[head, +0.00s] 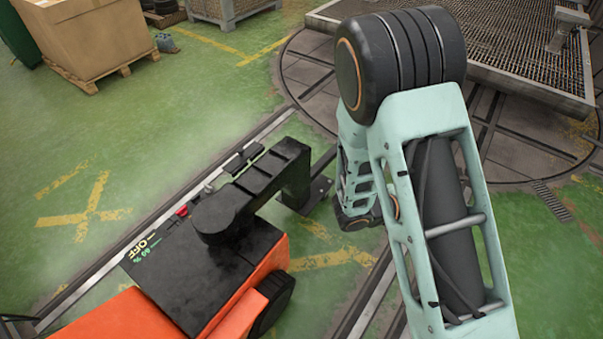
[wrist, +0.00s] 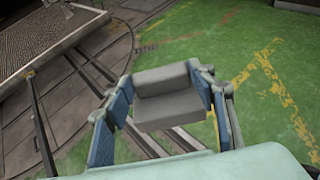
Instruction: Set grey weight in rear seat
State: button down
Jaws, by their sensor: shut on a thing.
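The grey weight (wrist: 166,112), a blocky stepped piece, shows in the middle of the wrist view. My gripper (wrist: 162,80) has blue-padded fingers on its left and right sides and is shut on it. Green floor and dark rails show beyond the weight, and I cannot tell its height above them. In the head view my own arm hides the gripper and the weight. I cannot make out the rear seat in either view.
A round turntable (head: 520,150) with rails lies at the right in the head view. A grated platform (head: 490,50) stands over it. A cardboard box (head: 85,40) on a pallet stands at the back left. Open green floor (head: 200,90) lies between.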

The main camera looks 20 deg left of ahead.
aim_at(254, 179)
jog(key=i+u, duration=0.4)
jog(key=u, duration=0.25)
jog(key=i+u, duration=0.3)
jog(key=i+j+u, duration=0.1)
jog(key=u, duration=0.2)
jog(key=i+z, duration=0.25)
jog(key=z, duration=3.45)
